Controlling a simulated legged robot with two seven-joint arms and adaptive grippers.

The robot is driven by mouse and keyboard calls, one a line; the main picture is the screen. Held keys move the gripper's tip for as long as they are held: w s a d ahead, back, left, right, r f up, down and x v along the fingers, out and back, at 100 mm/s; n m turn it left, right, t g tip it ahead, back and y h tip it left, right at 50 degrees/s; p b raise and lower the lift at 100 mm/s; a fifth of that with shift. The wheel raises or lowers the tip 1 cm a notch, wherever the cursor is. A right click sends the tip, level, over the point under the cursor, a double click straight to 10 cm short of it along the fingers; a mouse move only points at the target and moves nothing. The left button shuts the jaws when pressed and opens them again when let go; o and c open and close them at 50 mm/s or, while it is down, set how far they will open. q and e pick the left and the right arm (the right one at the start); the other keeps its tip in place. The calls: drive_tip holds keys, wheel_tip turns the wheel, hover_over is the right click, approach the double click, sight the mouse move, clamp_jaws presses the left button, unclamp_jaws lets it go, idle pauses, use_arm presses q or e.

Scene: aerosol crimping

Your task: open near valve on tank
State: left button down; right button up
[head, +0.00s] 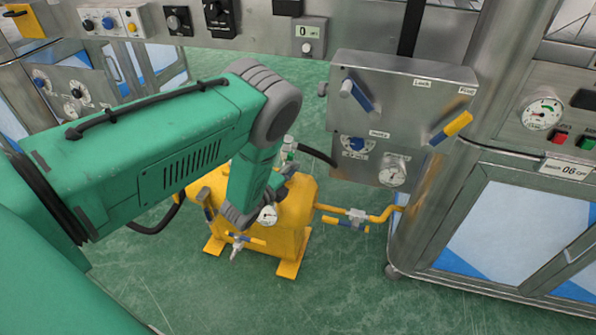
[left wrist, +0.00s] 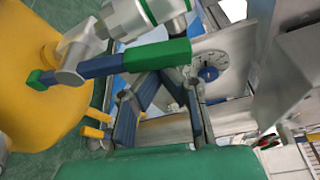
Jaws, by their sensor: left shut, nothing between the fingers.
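The yellow tank (head: 290,215) stands on the green floor, partly hidden behind my left arm. A pale fitting with a green band (head: 288,150) rises behind my arm. In the left wrist view, a silver valve (left wrist: 130,18) has a long blue-and-green handle (left wrist: 110,65), close to my fingertips. I cannot tell whether they touch. My right gripper is not in view.
A yellow pipe with a blue-handled valve (head: 357,218) runs right from the tank to a steel cabinet. A panel (head: 405,85) with levers and gauges stands behind it. A round gauge (head: 268,214) is on the tank. The floor in front is clear.

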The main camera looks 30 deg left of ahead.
use_arm(q)
drive_tip(key=shift+s+a+r+p, duration=0.1)
drive_tip(key=shift+a+r+p, duration=0.1)
drive_tip(key=shift+a, duration=0.3)
drive_tip(key=shift+s+a+r+p, duration=0.1)
drive_tip(key=shift+a+r+p, duration=0.05)
drive_tip(key=shift+a, duration=0.5)
